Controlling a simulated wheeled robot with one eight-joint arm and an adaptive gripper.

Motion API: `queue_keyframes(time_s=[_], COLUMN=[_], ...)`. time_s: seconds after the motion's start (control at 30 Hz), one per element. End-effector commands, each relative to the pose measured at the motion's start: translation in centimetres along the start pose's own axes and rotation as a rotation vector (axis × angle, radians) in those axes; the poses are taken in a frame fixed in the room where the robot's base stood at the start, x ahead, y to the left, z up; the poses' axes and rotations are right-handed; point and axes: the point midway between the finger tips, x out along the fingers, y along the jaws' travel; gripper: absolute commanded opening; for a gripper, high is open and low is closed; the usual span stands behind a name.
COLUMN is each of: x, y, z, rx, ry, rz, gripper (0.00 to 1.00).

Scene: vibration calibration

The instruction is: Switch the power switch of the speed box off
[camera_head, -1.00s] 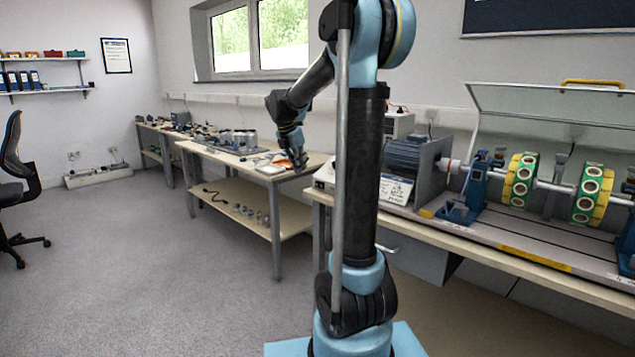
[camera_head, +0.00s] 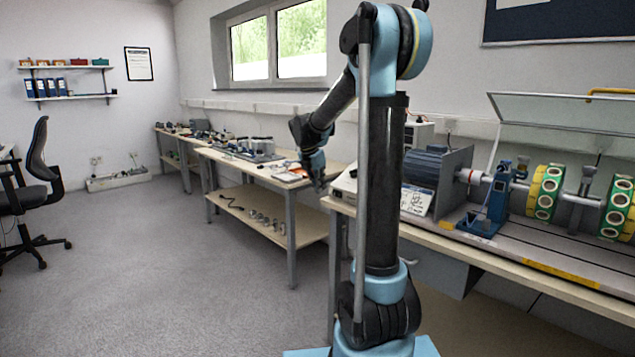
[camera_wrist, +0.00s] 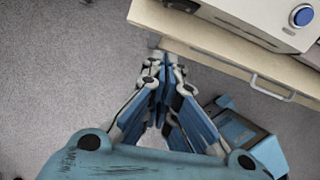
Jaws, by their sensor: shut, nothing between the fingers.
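The speed box is most likely the white box (camera_head: 346,183) at the left end of the right bench, partly hidden by my arm in the head view. In the wrist view, a white box (camera_wrist: 262,12) with a round blue knob (camera_wrist: 301,15) sits at the top right on the bench top. My gripper (camera_wrist: 160,62) is shut and empty. Its fingertips lie below and left of the box in the wrist view, just off the bench edge. In the head view my gripper (camera_head: 319,182) hangs left of the box.
The right bench (camera_head: 520,262) carries a motor (camera_head: 424,168), a blue bearing stand (camera_head: 487,210) and green-yellow discs (camera_head: 545,192). A drawer handle (camera_wrist: 272,88) sticks out below the bench top. A middle bench (camera_head: 285,185) stands behind. The grey floor (camera_head: 180,270) at left is open.

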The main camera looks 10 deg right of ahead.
Motion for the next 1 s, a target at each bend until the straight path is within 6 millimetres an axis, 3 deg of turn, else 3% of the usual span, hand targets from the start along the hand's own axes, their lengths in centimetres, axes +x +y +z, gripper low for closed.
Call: queue_keyframes(time_s=[0.27, 0.4, 0.6, 1.0], x=[4.9, 5.5, 6.1, 6.2], y=[0.0, 0.0, 0.0, 0.0], z=[0.0, 2.0, 3.4, 3.7], rx=[0.001, 0.002, 0.001, -0.001], ry=[0.0, -0.001, -0.001, -0.001], rz=[0.0, 0.0, 0.0, 0.001], gripper=[0.0, 0.0, 0.0, 0.0])
